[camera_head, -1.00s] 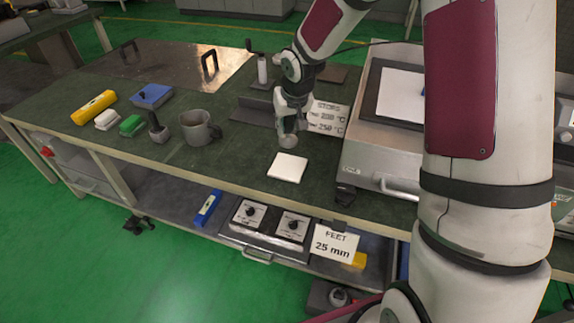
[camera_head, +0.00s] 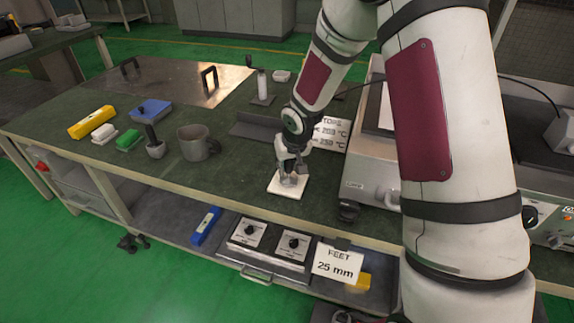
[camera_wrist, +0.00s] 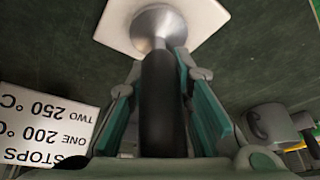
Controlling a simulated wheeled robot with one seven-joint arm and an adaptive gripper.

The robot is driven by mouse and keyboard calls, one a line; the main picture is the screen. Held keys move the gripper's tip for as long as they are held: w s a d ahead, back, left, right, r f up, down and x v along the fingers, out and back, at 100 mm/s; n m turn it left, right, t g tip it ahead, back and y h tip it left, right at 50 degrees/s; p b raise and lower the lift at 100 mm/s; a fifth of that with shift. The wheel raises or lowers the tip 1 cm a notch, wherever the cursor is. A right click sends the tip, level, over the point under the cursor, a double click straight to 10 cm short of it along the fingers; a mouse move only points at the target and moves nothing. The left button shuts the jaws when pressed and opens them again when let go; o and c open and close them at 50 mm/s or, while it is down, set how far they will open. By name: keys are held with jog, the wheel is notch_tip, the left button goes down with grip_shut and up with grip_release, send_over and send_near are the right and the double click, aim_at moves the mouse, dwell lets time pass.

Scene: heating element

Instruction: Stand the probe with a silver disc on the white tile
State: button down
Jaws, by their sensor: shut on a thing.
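My gripper (camera_head: 290,163) is shut on the probe's black handle (camera_wrist: 163,105), which lies between the two green-lined fingers in the wrist view. The probe's silver disc (camera_wrist: 157,22) flares out at the handle's far end, in front of the white tile (camera_wrist: 112,30). In the head view the tile (camera_head: 275,188) lies flat near the bench's front edge, and the disc (camera_head: 289,181) is over it, below my fingers. The probe looks roughly upright. I cannot tell whether the disc touches the tile.
A grey mug (camera_head: 194,146) and another dark-handled piece with a grey base (camera_head: 155,149) stand to the left. A card about stops (camera_head: 328,133) is behind my gripper. A metal appliance (camera_head: 372,179) stands to the right. Bench between mug and tile is clear.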

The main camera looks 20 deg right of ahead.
jog(key=shift+f, duration=0.2)
jog(key=c, duration=1.4)
grip_release()
jog(key=shift+c, duration=0.2)
jog(key=s+d+r+h+p, duration=0.1)
jog(key=s+r+p, duration=0.1)
jog(key=s+r, duration=0.6)
jog(key=s+d+r+h+p, duration=0.15)
jog(key=s+r, duration=0.35)
jog(key=r, duration=0.7)
jog(key=s+r+g, duration=0.1)
jog(key=s+r, duration=0.1)
jog(key=s, duration=0.8)
jog(key=s+a+r+g+y, duration=0.1)
jog(key=s+r, duration=0.2)
jog(key=s, duration=0.7)
jog(key=s+a+r+g+y, duration=0.1)
jog(key=s+r, duration=0.2)
jog(key=s, duration=0.7)
jog(key=shift+r+g, duration=0.2)
jog(key=shift+g, duration=0.1)
